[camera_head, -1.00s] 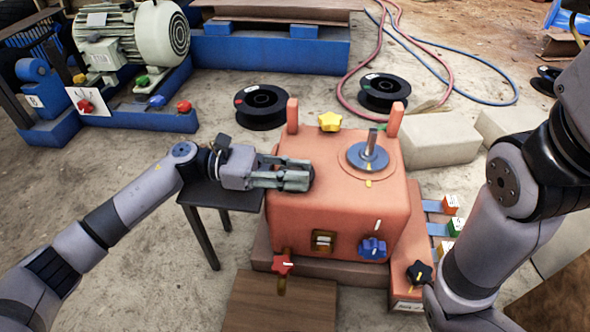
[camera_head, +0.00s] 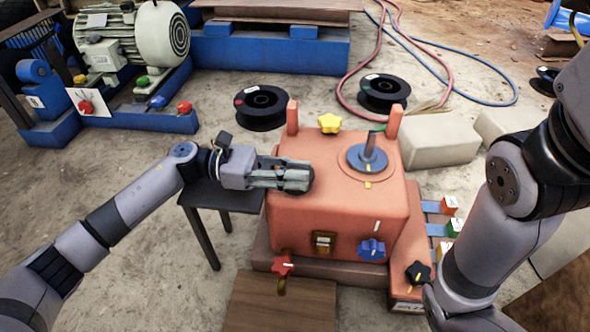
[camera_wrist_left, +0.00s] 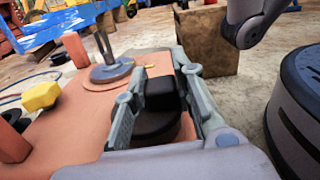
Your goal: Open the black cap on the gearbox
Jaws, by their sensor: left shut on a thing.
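The gearbox (camera_head: 330,215) is an orange-red box standing in the middle of the head view. The black cap (camera_wrist_left: 158,123) is a round dark disc with a raised block on top, at the top left edge of the gearbox. My left gripper (camera_head: 298,178) reaches in from the left over that edge. In the left wrist view its fingers (camera_wrist_left: 158,95) lie on both sides of the cap's raised block and are shut on it. The cap looks seated on the gearbox top; its underside is hidden. My right arm is at the right of the head view, its gripper out of frame.
A yellow star knob (camera_head: 329,123), two upright posts and a blue disc with a shaft (camera_head: 367,155) stand on the gearbox top. Blue (camera_head: 372,250), red (camera_head: 283,265) and black (camera_head: 418,273) knobs are at its front. A small dark table (camera_head: 222,196) stands left.

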